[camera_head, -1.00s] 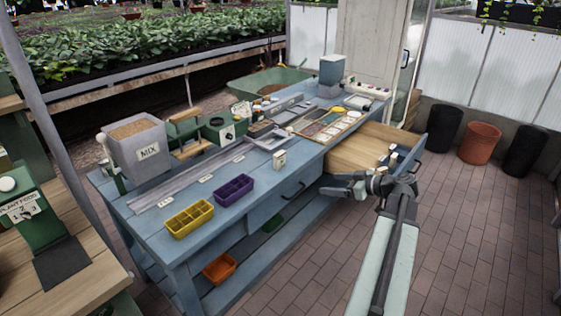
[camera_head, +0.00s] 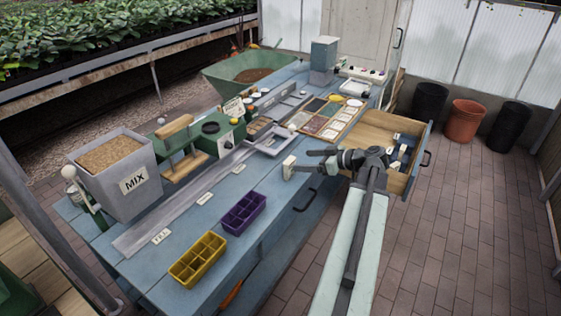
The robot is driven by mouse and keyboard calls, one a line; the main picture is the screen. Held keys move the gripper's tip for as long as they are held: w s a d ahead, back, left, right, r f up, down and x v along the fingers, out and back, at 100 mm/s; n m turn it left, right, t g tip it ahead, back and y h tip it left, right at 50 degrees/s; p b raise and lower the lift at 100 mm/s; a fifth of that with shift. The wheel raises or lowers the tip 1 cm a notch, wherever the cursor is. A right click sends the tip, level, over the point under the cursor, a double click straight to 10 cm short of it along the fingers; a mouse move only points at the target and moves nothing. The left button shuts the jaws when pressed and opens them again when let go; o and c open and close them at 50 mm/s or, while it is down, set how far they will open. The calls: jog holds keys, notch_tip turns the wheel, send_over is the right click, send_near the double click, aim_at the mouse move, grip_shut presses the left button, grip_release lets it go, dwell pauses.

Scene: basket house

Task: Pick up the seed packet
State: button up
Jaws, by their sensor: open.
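A small white upright packet (camera_head: 289,168), which looks like the seed packet, stands near the front edge of the blue workbench (camera_head: 217,183). Its printing is too small to read. My gripper (camera_head: 306,162) is open, with its fingers pointing left towards the packet. The lower fingertip appears right beside the packet's right side; I cannot tell whether it touches. Nothing shows between the fingers. My arm comes up from the bottom and covers part of the open wooden drawer (camera_head: 372,134), where several small dark and pale items (camera_head: 403,145) lie.
A purple tray (camera_head: 243,213) and a yellow tray (camera_head: 198,260) stand on the bench. A MIX bin (camera_head: 118,168), a green device (camera_head: 215,135) and a seed display tray (camera_head: 329,118) stand farther back. Open brick floor (camera_head: 460,220) lies to the right.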

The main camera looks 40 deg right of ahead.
aim_at(290, 160)
jog(key=shift+b+x, duration=1.7)
jog(key=shift+x, duration=2.25)
jog(key=shift+s, duration=0.1)
jog(key=c, duration=1.4)
